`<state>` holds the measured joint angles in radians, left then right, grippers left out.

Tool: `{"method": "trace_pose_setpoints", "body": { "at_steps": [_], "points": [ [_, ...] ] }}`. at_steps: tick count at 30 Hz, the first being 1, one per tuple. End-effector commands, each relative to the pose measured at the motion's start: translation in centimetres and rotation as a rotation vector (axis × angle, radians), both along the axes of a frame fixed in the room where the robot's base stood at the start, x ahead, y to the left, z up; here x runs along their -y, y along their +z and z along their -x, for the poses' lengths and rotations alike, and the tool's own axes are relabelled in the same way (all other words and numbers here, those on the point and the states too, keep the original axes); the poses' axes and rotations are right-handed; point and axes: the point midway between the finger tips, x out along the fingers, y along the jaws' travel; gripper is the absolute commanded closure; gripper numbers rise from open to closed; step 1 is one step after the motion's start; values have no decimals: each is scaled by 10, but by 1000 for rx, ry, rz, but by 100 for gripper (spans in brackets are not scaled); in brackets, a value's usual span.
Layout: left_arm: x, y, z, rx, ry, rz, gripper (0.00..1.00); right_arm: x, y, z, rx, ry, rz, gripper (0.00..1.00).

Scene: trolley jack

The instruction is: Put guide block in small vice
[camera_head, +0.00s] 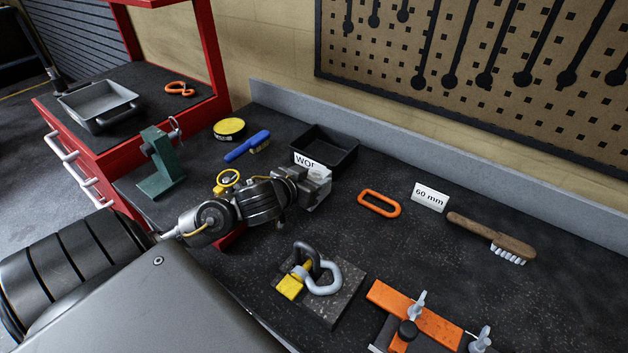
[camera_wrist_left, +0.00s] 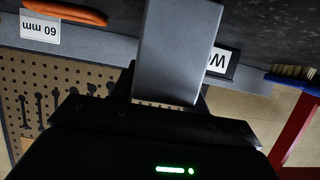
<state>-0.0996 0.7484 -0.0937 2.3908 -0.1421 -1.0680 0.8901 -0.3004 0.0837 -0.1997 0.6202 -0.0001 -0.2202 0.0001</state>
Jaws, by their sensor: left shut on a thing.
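My left gripper (camera_head: 318,192) is above the bench and shut on a plain grey block, which looks like the guide block (camera_wrist_left: 180,50). In the left wrist view the block stands out between the dark fingers. In the head view the block is hard to tell from the gripper. A green tool (camera_head: 160,165) with a flat base, an upright part and a small metal handle stands at the bench's left end. It looks like the small vice, and my gripper is well to its right, apart from it. My right gripper is not in view.
A black tray (camera_head: 328,148) is just behind my left gripper. An orange ring (camera_head: 379,203), a "60 mm" card (camera_head: 430,197) and a brush (camera_head: 492,236) lie right. A plate with shackles (camera_head: 322,290) and an orange clamp (camera_head: 415,315) are in front. A red object shows partly under my arm.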

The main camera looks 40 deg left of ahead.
Motion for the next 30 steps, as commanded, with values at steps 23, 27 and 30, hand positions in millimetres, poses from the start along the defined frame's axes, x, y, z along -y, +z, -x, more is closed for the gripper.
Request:
{"method": "trace_pose_setpoints", "body": {
  "at_steps": [23, 27, 30],
  "points": [
    [1, 5, 12, 0, -2, -2, 33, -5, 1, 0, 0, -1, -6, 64],
    [3, 17, 33, -4, -3, 5, 33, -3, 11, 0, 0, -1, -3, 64],
    [5, 25, 44, -6, -3, 12, 33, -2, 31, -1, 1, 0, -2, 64]
  ]
}}
